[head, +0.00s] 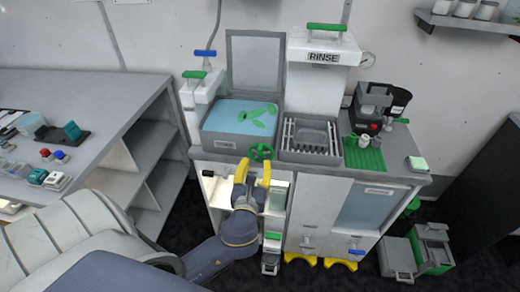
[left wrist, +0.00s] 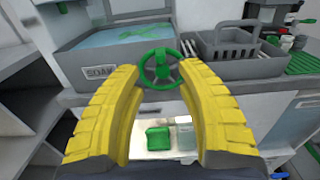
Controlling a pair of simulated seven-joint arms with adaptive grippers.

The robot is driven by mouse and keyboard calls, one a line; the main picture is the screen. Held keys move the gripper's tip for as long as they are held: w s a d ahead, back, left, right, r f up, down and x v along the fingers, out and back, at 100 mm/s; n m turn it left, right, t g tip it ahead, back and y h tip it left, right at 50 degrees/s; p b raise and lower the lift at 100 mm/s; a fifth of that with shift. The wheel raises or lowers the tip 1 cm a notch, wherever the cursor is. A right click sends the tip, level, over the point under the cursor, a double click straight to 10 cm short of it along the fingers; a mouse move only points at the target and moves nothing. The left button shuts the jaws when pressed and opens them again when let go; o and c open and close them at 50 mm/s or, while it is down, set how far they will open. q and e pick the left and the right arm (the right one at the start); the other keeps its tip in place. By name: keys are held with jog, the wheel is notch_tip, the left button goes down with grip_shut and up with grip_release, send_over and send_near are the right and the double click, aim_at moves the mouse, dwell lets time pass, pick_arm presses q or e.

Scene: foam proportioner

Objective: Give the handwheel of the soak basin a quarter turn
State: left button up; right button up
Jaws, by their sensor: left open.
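The soak basin (head: 220,141) is a grey tub of blue liquid with green leaf-like shapes, under a raised lid. In the left wrist view its front wall (left wrist: 125,64) carries a SOAK label. Its green spoked handwheel (head: 261,152) sits at the basin's front right; it also shows in the left wrist view (left wrist: 161,69), framed between my fingertips. My left gripper (head: 255,164) is open and empty, its yellow fingers pointing up at the wheel from the front. I cannot tell whether the fingertips touch the rim. My right gripper is not in view.
A grey sink with a rack (head: 311,153) is right of the wheel, under the RINSE unit (head: 318,70). A green mat (head: 363,153) lies further right. Below the wheel is an open lit cabinet with a green-topped item (left wrist: 158,138). A side bench (head: 90,95) stands left.

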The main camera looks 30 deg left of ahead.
aim_at(259, 152)
pick_arm(q)
jog(key=shift+x, duration=3.95)
jog(key=shift+s+f, duration=0.1)
jog(key=shift+c, duration=0.5)
grip_shut()
